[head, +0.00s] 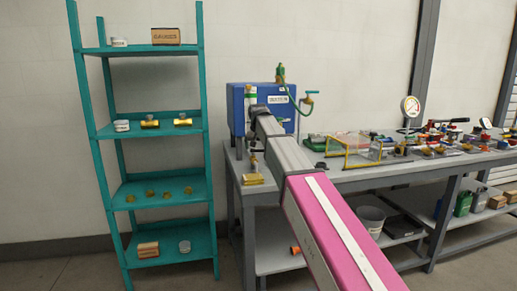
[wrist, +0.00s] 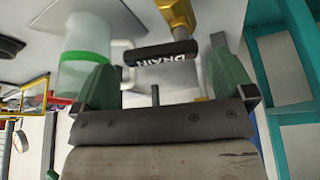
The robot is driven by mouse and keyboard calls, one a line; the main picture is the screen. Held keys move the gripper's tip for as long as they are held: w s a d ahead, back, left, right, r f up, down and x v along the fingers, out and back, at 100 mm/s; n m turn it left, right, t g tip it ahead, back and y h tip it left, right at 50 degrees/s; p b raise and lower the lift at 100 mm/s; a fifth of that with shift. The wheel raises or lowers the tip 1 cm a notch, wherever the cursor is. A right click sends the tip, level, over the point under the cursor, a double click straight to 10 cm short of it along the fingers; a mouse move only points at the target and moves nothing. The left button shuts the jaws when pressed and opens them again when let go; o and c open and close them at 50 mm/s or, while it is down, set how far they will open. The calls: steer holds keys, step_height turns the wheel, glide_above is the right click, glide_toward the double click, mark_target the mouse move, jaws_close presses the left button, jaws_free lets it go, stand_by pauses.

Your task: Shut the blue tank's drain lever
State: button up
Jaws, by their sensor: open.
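The blue tank (head: 237,112) stands on the left end of the bench in the head view, with my arm reaching across its front. In the wrist view the drain lever (wrist: 160,53) is a black bar with white DRAIN lettering, lying crosswise beside a brass fitting (wrist: 178,14). My gripper (wrist: 162,62) is open, its green fingers on either side of the lever. The bar lies between the fingers near their tips, and no grip on it shows. In the head view my arm hides the gripper tips and the lever.
A clear vessel with a green band (wrist: 84,55) is close behind the left finger in the wrist view. A teal shelf (head: 160,131) stands left of the bench (head: 400,172). A yellow frame (head: 348,152) and several parts crowd the bench to the right.

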steer(key=shift+x, duration=0.75)
steer(key=c, duration=0.8)
steer(key=shift+w+n+y, duration=0.2)
steer(key=shift+n+y, duration=0.1)
steer(key=shift+n, duration=0.55)
steer(key=shift+w+n+y, duration=0.15)
steer(key=shift+n+y, duration=0.15)
steer(key=shift+n, duration=0.55)
steer(key=o, duration=0.8)
steer(key=shift+r, duration=0.15)
